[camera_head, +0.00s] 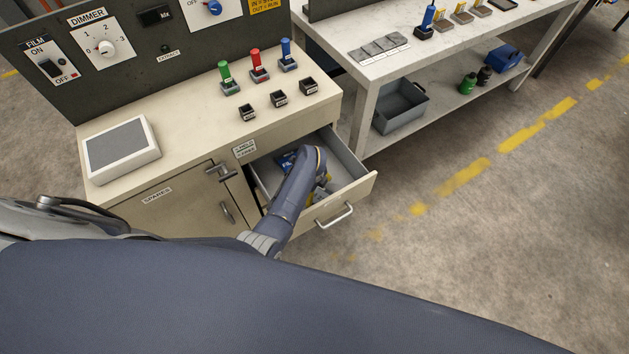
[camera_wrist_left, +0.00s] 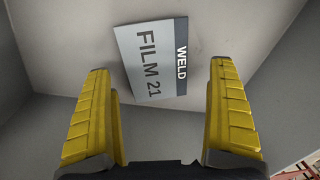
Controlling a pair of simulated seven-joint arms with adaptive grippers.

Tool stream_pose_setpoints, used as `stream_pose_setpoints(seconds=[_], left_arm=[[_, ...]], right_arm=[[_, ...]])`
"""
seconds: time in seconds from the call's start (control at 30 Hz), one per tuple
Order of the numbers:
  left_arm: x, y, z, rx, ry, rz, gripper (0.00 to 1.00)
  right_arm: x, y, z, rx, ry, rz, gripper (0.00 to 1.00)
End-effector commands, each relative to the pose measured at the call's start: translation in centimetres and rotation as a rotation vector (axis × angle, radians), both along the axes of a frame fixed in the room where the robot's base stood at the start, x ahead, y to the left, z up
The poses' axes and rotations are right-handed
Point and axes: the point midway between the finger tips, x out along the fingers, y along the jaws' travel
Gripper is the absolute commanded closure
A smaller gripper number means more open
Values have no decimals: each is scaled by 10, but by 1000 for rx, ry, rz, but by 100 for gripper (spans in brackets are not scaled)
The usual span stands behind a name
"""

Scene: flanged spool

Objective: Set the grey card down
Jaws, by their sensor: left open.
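The grey card (camera_wrist_left: 150,62), light grey with a dark band, reads WELD and FILM 21 in the left wrist view. It appears to lie flat on the pale drawer floor, slightly turned. My left gripper (camera_wrist_left: 160,72) is open, with its yellow fingers on either side of the card in the picture and no finger seen touching it. In the head view my left arm reaches down into the open drawer (camera_head: 352,187), and the gripper is mostly hidden behind it. I cannot make out the grey card there. My right gripper is not in view.
A blue card (camera_head: 287,161) with white letters lies in the drawer beside my arm. Drawer walls surround the gripper closely. On the cabinet top stand a grey-topped pad (camera_head: 121,148), coloured-handled stamps and small black holders (camera_head: 278,99). A side bench (camera_head: 400,70) stands right.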

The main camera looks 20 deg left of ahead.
Motion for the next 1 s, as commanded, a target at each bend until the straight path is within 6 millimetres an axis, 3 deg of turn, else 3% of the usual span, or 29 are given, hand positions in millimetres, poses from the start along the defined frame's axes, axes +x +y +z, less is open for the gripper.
stream_pose_setpoints(seconds=[0.6, 1.0], left_arm=[[-11, 3, 94, -2, -2, 1, 9], [-15, 4, 121, -1, 0, 0, 9]], right_arm=[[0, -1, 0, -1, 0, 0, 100], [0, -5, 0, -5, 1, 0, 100]])
